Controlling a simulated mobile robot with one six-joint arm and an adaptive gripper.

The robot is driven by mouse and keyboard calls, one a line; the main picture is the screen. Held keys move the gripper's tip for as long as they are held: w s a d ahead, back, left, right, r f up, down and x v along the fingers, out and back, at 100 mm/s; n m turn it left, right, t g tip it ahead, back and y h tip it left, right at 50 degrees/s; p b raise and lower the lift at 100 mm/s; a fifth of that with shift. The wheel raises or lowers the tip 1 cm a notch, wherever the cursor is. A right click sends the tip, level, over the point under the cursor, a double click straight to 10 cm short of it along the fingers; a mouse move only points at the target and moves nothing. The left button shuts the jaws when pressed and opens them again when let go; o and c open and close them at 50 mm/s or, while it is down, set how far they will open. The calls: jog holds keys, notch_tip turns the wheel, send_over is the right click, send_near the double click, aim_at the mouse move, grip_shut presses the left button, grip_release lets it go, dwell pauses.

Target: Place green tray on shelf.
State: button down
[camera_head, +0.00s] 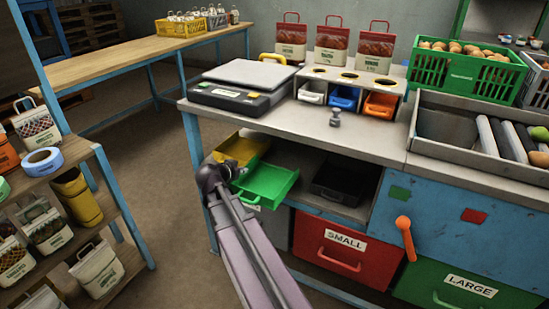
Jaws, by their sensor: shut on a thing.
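The green tray (268,186) is shallow and open-topped. It is level or nearly so at the left end of the shelf (345,212) under the workbench. My gripper (234,170) is shut on the tray's left side; its fingertips are small and partly hidden. I cannot tell whether the tray's underside touches the shelf. A yellow tray (240,148) is just behind the green one, and a black tray (338,184) sits on the shelf to the right. My arm comes up from the bottom of the picture and covers part of the front below the tray.
Below the shelf are a red drawer (335,249) marked SMALL and a green drawer (465,290) marked LARGE. An orange handle (405,236) juts from the blue panel. The bench (375,143) carries a scale (243,84). A rack of sacks (50,228) stands left; floor between is clear.

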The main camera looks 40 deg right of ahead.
jog(key=w+d, duration=0.2)
jog(key=d, duration=0.3)
jog(key=w+d, duration=0.2)
jog(key=d, duration=0.3)
jog(key=w+d, duration=0.2)
jog(key=d, duration=0.3)
jog(key=shift+d, duration=0.35)
jog(key=shift+f+b, duration=1.75)
jog(key=shift+f, duration=0.15)
jog(key=c, duration=0.8)
grip_release()
